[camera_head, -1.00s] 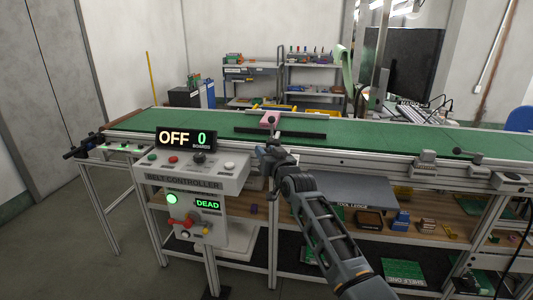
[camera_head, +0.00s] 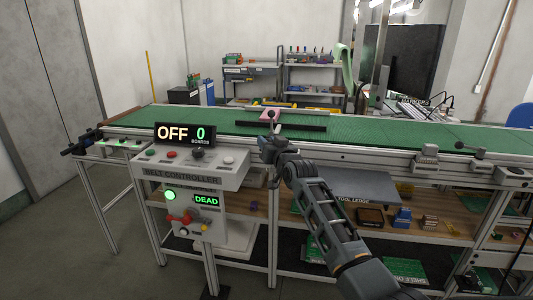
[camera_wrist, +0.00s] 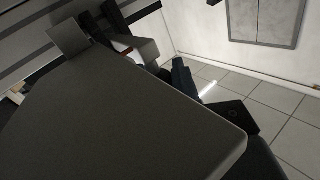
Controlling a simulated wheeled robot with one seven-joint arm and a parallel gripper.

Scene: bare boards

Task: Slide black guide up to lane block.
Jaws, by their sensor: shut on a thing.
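From this angle I cannot tell whether guide and block touch. My gripper (camera_head: 268,138) is at the near side of the guide, by its post, and shut on it. In the wrist view my gripper's fingers (camera_wrist: 112,32) are at the top around a dark piece. A large grey surface hides most of that view.
The green belt (camera_head: 400,133) is clear to the right. The belt controller (camera_head: 190,178) with its OFF display (camera_head: 184,135) stands at the left front. A grey tool ledge (camera_head: 350,185) juts out below the belt on the right. Clamps (camera_head: 427,158) line the near rail.

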